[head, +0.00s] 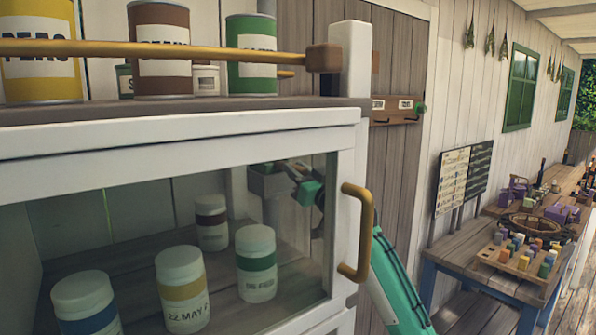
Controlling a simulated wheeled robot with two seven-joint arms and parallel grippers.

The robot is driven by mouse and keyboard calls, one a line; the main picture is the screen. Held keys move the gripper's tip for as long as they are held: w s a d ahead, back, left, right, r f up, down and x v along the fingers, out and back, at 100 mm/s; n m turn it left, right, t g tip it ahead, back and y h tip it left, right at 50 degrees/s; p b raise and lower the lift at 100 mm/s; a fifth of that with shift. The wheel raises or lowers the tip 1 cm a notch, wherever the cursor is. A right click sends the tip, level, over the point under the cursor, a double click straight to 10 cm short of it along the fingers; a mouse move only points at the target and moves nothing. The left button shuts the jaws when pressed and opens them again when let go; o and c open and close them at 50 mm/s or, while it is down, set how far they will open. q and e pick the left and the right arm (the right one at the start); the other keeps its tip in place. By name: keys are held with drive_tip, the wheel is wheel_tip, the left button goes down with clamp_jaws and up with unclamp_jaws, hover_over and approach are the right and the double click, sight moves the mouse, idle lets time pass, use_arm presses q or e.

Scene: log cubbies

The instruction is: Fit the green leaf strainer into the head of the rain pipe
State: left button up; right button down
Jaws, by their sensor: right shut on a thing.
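My right arm comes up from the lower right behind the glass-fronted cabinet. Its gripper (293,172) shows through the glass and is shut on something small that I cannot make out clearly. The green leaf strainer cannot be told apart from the teal parts of my own arm. A grey box-like head, likely that of the rain pipe (268,182), is just left of the gripper, with a paler length below it. Whether they touch is unclear through the glass. My left gripper is not in view.
The cabinet's white frame (180,140), glass and brass handle (357,232) stand in front of the gripper. Jars with coloured bands, one yellow (182,290), stand inside. Cans (160,50) stand on top behind a brass rail. A cluttered workbench (480,283) is at the right.

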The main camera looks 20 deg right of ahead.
drive_tip(key=shift+f, duration=0.35)
idle(0.3)
drive_tip(key=c, duration=1.1)
unclamp_jaws()
drive_tip(key=shift+f, duration=0.1)
drive_tip(key=shift+s+d+f+b, duration=0.15)
drive_tip(key=shift+s+b, duration=0.1)
drive_tip(key=shift+b, duration=0.15)
drive_tip(key=b+v, duration=0.6)
drive_tip(key=v, duration=0.7)
drive_tip(key=shift+s, duration=0.15)
